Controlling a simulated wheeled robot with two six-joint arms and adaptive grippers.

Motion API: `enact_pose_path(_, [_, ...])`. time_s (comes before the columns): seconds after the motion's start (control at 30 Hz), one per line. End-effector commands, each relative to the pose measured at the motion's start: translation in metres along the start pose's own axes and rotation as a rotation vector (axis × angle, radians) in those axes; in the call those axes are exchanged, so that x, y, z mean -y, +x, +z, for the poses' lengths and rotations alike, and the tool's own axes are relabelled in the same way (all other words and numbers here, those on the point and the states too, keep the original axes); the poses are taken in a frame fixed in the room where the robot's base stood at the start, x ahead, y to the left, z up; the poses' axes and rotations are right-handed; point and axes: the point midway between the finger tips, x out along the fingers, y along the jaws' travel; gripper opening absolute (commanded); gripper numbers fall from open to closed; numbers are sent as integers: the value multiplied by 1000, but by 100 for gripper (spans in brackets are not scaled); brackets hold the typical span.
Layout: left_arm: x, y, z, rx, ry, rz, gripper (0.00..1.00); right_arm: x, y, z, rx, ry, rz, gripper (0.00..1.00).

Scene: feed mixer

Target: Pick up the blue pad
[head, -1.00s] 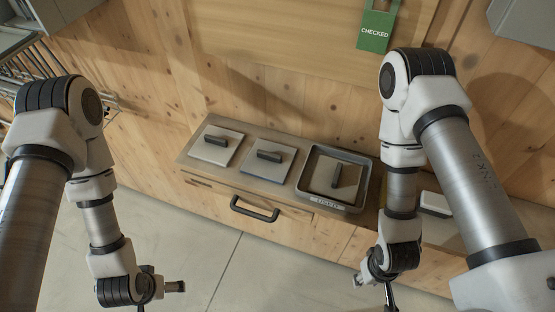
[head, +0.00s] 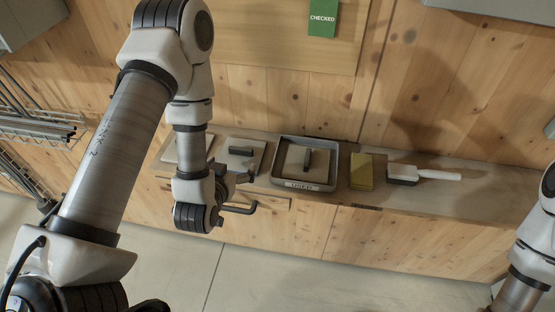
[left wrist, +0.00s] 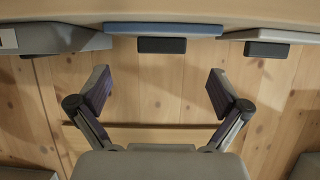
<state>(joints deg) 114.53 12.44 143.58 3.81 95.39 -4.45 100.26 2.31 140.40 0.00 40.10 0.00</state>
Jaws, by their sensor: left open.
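The blue pad (left wrist: 165,29) shows at the top middle of the left wrist view, with a dark handle (left wrist: 162,45) on it. In the head view, the middle pad (head: 256,158) on the bench appears to be the same one, but its colour looks grey there; my left arm partly covers it. My left gripper (head: 243,178) is at the front edge of the bench beside this pad. In the left wrist view its two fingers (left wrist: 160,92) are wide apart with nothing between them, pointing towards the pad's handle. My right gripper is out of view; only part of the right arm shows.
A grey labelled tray (head: 326,183) holding another pad stands right of the middle pad. A further pad (head: 170,152) lies left, partly behind my arm. A yellow-green block (head: 361,171) and a white-handled brush (head: 437,175) lie further right. A drawer handle (head: 240,209) juts out below.

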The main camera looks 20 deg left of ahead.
Motion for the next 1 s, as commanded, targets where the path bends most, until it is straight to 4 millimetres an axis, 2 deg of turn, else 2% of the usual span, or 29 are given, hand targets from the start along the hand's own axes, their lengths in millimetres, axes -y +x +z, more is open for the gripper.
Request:
enact_pose_path(0.17, [2, 9, -15, -37, -19, -6, 100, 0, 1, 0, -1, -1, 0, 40])
enact_pose_path(0.37, [1, 35, -17, -35, -17, -6, 100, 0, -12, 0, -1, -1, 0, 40])
enact_pose_path(0.5, [-1, 59, -17, -34, -16, -5, 100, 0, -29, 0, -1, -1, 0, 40])
enact_pose_path(0.6, [0, 76, -15, -35, -18, -6, 100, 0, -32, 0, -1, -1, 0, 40])
enact_pose_path(0.83, [0, 82, -12, -33, -18, -5, 100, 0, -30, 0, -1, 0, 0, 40])
enact_pose_path(0.87, [0, 82, -12, -33, -18, -5, 96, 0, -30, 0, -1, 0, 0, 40])
enact_pose_path(1.0, [0, 82, -12, -33, -18, -5, 47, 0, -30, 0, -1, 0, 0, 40])
